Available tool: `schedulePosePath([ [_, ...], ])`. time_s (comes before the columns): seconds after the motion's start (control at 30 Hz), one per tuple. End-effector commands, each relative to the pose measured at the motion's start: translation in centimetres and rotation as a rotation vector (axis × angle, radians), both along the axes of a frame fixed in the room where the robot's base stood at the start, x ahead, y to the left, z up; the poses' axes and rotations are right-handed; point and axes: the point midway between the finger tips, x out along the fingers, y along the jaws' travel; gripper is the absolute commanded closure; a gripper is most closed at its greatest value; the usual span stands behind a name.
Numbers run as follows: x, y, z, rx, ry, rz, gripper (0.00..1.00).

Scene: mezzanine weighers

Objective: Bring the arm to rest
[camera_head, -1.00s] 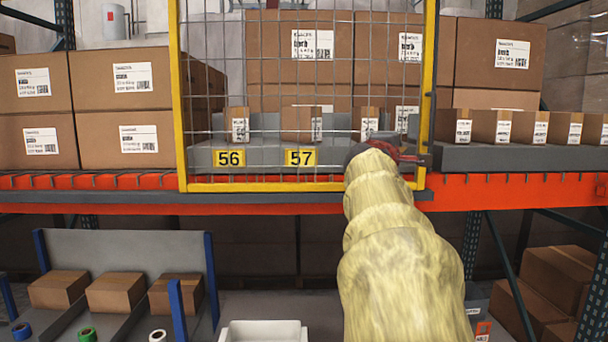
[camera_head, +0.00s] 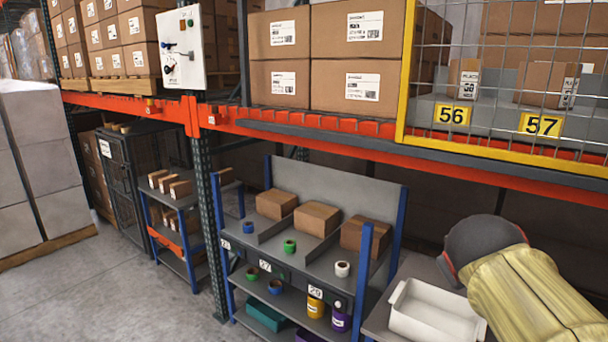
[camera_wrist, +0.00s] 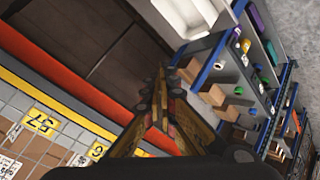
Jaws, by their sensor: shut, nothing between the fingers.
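My arm, in a pale yellow sleeve, reaches in from the lower right of the head view, its dark wrist end (camera_head: 487,248) beside the white tray. The fingers of my gripper cannot be made out there. In the wrist view my gripper (camera_wrist: 160,84) has its fingers together with nothing between them. It is in free air in front of the rack, with the orange beam (camera_wrist: 60,68) to its left and the blue-posted shelf unit to its right.
A white tray (camera_head: 434,312) stands close left of my arm. A blue-posted shelf unit (camera_head: 213,243) holds boxes, tape rolls and bottles. The orange rack beam (camera_head: 290,123) and yellow-framed mesh panel (camera_head: 404,75) are above. Open floor (camera_head: 100,290) lies at left.

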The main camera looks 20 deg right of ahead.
Motion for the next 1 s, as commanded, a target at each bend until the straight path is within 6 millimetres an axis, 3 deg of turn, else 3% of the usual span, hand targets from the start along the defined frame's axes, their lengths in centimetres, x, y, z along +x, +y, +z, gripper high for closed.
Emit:
schedulePosePath([
  [0.03, -0.1, 3.0, -1.9, 0.064, 0.001, 0.031, 1.0],
  [0.2, -2.0, 12.5, -8.6, 0.297, 0.033, 0.109, 1.0],
  [0.3, -3.9, 17.4, -12.0, 0.419, 0.071, 0.145, 1.0],
  [0.43, -6.4, 22.1, -15.2, 0.54, 0.12, 0.178, 1.0],
  [0.6, -8.2, 24.9, -17.1, 0.616, 0.159, 0.196, 1.0],
  [1.0, -8.5, 25.2, -17.3, 0.625, 0.163, 0.197, 1.0],
])
